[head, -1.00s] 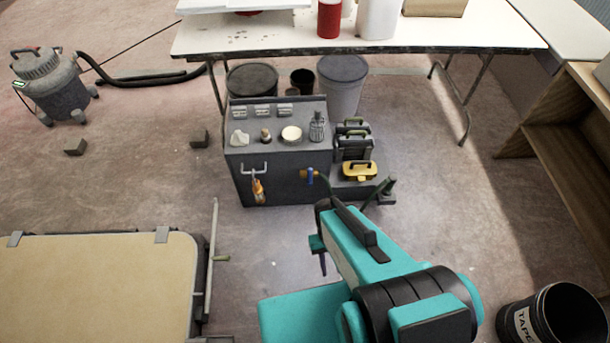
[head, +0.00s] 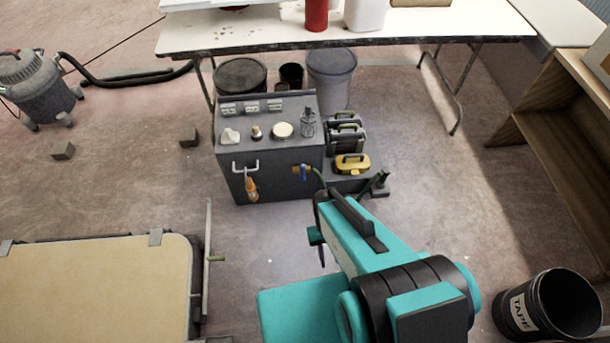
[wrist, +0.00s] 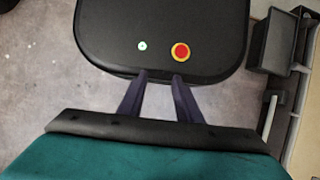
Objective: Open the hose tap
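The hose tap (head: 303,172) is a small brass tap with a blue lever on the front of the grey cabinet (head: 275,185), near its right edge. The blue lever looks roughly upright and hangs down. A dark green hose runs from beside it to the right. My gripper (head: 318,245) is in front of the cabinet and below the tap in the head view, apart from it. In the wrist view its two dark fingers (wrist: 160,78) are spread with an empty gap between them. The tap does not show in the wrist view.
An orange-handled tool (head: 251,188) hangs from a bar on the cabinet front. A tan panel (head: 95,290) lies at left. A black TAPE bin (head: 548,308) stands at right. Floor before the cabinet is clear.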

